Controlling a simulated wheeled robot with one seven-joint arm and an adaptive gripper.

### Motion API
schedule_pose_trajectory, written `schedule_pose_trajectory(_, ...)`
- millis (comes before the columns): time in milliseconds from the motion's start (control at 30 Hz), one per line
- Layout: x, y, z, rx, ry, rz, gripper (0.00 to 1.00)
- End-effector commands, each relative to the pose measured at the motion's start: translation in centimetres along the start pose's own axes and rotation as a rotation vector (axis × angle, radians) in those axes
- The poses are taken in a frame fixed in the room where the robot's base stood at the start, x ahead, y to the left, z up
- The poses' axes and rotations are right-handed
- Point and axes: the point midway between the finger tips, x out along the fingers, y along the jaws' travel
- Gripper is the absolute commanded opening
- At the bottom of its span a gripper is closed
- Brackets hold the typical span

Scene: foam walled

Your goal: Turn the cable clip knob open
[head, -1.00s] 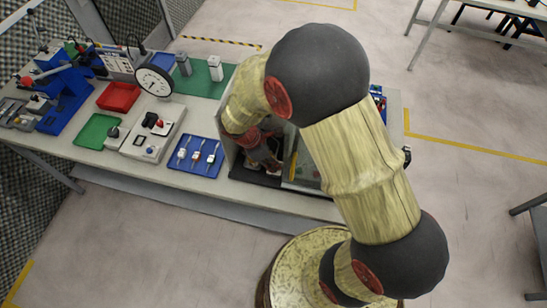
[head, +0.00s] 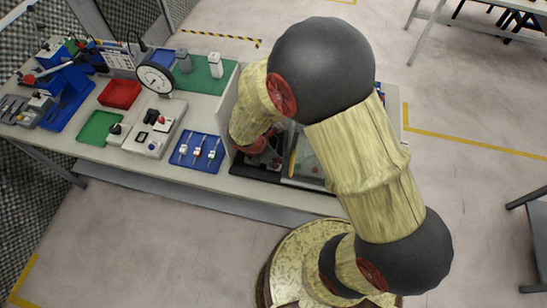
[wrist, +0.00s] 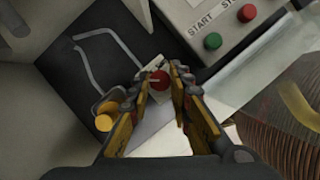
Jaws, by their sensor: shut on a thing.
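A small red round knob (wrist: 159,79) shows between my fingertips in the wrist view, on a pale, narrow base. It looks like the cable clip knob. My gripper (wrist: 161,74) is shut on it, one finger on each side. A grey bent cable or rod (wrist: 99,50) runs on the dark panel beside it. In the head view my arm hides most of the walled box and the knob, and my gripper cannot be made out clearly there.
A control box (wrist: 225,25) with green and red buttons stands close to my right finger. An orange-yellow cylinder (wrist: 107,107) is near my left finger. Pale walls enclose the spot. A blue tray (head: 197,152) stands left of the box.

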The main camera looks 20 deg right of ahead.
Motion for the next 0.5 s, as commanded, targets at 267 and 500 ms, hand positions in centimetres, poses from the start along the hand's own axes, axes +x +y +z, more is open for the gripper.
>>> schedule_pose_trajectory(267, -0.01, 0.03, 0.01, 0.000, 0.000, 0.000, 0.21)
schedule_pose_trajectory(500, -0.01, 0.02, 0.01, 0.001, 0.000, 0.000, 0.35)
